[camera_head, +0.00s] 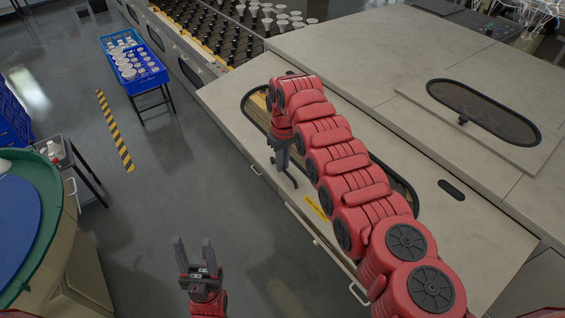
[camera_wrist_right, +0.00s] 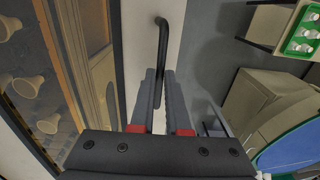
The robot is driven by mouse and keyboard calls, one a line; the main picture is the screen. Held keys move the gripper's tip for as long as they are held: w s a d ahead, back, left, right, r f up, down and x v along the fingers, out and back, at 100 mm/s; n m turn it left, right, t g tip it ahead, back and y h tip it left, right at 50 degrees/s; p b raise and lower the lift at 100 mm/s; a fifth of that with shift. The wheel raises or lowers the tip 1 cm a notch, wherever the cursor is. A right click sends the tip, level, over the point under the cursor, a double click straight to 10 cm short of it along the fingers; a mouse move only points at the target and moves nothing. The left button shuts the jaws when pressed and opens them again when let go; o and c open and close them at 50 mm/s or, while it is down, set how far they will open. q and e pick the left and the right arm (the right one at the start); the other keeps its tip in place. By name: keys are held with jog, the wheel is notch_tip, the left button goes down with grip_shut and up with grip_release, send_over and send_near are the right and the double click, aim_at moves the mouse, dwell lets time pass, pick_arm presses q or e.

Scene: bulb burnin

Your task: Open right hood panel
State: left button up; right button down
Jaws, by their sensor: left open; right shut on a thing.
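The near hood panel (camera_head: 228,97) is pale grey with a long dark-rimmed window, much of it hidden behind my right arm. My right gripper (camera_head: 287,172) is at its front edge. In the right wrist view the gripper (camera_wrist_right: 152,100) is shut on a black bar handle (camera_wrist_right: 162,40) beside the window (camera_wrist_right: 85,60). I cannot tell whether the panel is raised. My left gripper (camera_head: 194,254) is open and empty, fingers upward, over the floor, well apart from the panel.
Another panel with an oval window (camera_head: 482,110) lies further back. A row of bulbs and sockets (camera_head: 215,35) runs behind. A blue crate (camera_head: 135,62) stands on a stand at the left. A round green-rimmed table (camera_head: 45,205) is at the left edge. The floor between is clear.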

aim_at(284, 175)
jog(key=f+b, duration=0.6)
jog(key=shift+w+d+f, duration=0.2)
jog(key=shift+d+f, duration=0.05)
jog(key=shift+r, duration=0.1)
jog(key=c, duration=1.1)
grip_release()
jog(key=shift+s+a, duration=0.1)
jog(key=shift+o, duration=0.9)
jog(key=shift+a+r, duration=0.1)
jog(key=shift+r, duration=0.05)
jog(key=shift+d, duration=0.2)
